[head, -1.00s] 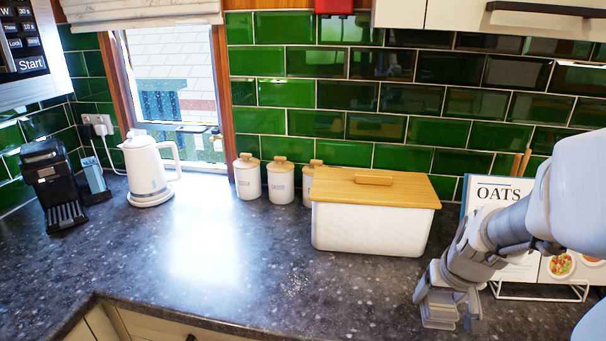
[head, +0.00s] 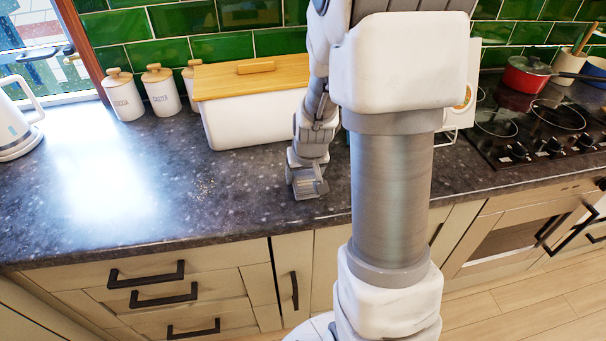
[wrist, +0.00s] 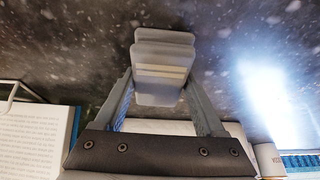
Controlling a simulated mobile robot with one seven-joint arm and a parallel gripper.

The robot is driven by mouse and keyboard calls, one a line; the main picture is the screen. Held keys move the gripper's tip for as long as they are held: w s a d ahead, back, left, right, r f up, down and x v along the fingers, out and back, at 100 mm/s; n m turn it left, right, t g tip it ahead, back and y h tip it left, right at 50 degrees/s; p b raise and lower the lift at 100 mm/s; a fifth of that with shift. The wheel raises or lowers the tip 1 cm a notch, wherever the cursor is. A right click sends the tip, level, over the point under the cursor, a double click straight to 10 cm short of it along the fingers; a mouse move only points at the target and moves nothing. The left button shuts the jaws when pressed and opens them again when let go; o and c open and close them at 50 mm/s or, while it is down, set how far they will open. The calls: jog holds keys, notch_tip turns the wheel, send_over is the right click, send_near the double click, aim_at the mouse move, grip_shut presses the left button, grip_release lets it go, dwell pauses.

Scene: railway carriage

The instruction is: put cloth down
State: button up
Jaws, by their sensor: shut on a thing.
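My gripper (head: 307,188) is low over the dark speckled worktop (head: 150,205), in front of the white bread bin's right end. In the wrist view its two fingers (wrist: 162,95) close from left and right on a grey folded cloth (wrist: 160,70) with pale stripes. The cloth looks like a small flat pad. In the head view the cloth is hard to tell from the grey gripper. I cannot tell whether it touches the worktop.
The bread bin (head: 255,118) with a wooden lid stands behind my gripper. Several white canisters (head: 160,90) and a kettle (head: 15,125) are further left. A hob (head: 540,120) with a red pan (head: 525,75) is at right.

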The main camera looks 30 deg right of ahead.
jog(key=shift+f+b, duration=0.3)
jog(key=o, duration=1.2)
jog(key=shift+s+a, duration=0.1)
jog(key=shift+c, duration=0.2)
